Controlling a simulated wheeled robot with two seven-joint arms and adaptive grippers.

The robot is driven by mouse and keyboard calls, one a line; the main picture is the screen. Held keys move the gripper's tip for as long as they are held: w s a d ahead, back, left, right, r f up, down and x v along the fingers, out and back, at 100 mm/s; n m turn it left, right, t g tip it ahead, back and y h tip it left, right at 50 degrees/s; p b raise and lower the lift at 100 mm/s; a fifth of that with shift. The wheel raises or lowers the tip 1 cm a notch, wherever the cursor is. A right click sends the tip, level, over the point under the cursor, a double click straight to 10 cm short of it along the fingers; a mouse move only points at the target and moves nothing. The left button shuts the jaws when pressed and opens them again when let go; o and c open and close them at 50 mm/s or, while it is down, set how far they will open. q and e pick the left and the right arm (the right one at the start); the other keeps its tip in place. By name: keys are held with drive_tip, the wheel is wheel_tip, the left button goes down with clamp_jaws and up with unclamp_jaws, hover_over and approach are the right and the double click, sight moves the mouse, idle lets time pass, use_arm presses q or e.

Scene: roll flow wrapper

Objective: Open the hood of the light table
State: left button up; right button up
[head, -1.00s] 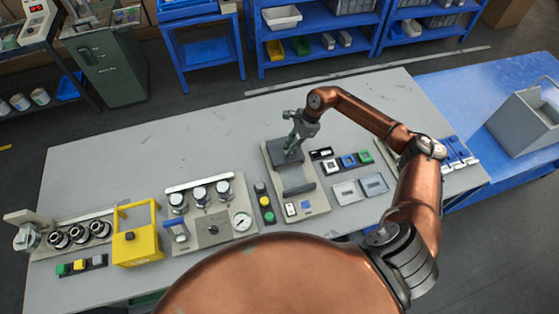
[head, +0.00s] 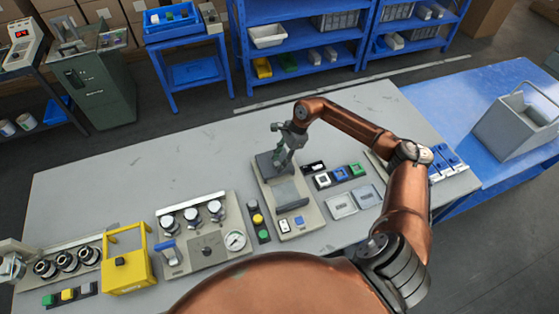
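The light table is most likely the long beige unit (head: 259,192) in the middle of the workbench. It has a dark plate (head: 265,163) at its far end, a grey panel (head: 287,192) in front of that and small switches at its near end. Which part is the hood, and how far it is open, is too small to tell. My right gripper (head: 278,162) points down over the far end, at or just above the dark plate. Contact and finger opening cannot be made out. My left gripper is not in view.
Left of the unit are a button strip (head: 258,221), a panel with knobs and gauge (head: 205,240) and a yellow frame box (head: 127,262). On its right lie small coloured switches (head: 340,174) and two clear-lidded boxes (head: 341,205). The bench's (head: 130,175) far left is clear.

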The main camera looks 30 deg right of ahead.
drive_tip(key=w+v, duration=0.1)
drive_tip(key=v, duration=1.1)
drive_tip(key=shift+s, duration=0.45)
